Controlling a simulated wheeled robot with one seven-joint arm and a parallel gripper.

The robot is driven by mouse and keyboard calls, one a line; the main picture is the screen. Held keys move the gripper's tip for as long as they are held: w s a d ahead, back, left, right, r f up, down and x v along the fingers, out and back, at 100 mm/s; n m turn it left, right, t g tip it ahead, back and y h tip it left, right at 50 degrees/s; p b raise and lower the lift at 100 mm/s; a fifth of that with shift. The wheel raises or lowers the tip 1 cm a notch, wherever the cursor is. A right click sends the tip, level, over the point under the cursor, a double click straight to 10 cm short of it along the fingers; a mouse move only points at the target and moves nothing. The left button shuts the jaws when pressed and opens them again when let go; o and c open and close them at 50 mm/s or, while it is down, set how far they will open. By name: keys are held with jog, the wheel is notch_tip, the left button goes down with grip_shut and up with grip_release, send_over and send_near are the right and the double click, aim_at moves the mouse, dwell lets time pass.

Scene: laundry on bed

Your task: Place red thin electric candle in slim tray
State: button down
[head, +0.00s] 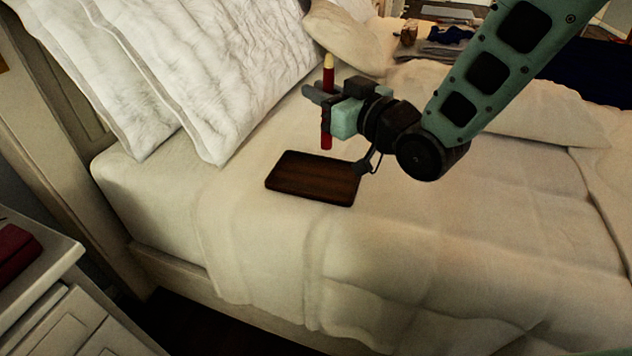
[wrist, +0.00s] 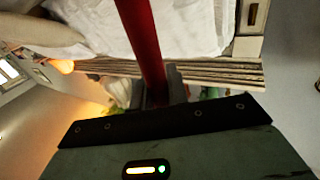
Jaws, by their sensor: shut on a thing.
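The red thin electric candle (head: 327,80) is upright, with a pale yellow tip at its top. My gripper (head: 318,95) is shut around the candle's middle and holds it above the bed. In the wrist view the red candle (wrist: 143,40) runs down into the jaws (wrist: 160,88). The slim tray (head: 312,178) is a flat dark brown rectangle lying on the bed. The candle's lower end appears above and behind the tray's far edge in the head view, apart from it. No object is seen on the tray.
White pillows (head: 205,60) lean at the bed's head on the left. Folded clothes (head: 445,38) lie at the back. A white nightstand (head: 40,290) with a red item (head: 15,250) stands at the lower left. The bedding (head: 420,230) around the tray is clear.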

aim_at(328, 149)
jog(key=shift+s+a+f+b, duration=0.1)
jog(key=shift+f+b, duration=0.45)
jog(key=shift+f, duration=1.95)
jog(key=shift+s+a+f+b, duration=0.1)
jog(key=shift+f+b, duration=0.4)
jog(key=shift+f, duration=1.95)
jog(key=shift+f, duration=0.1)
jog(key=shift+f+b, duration=0.15)
jog(key=shift+b, duration=0.15)
jog(key=c, duration=1.4)
grip_release()
jog(key=shift+o, duration=0.2)
jog(key=shift+r, duration=0.2)
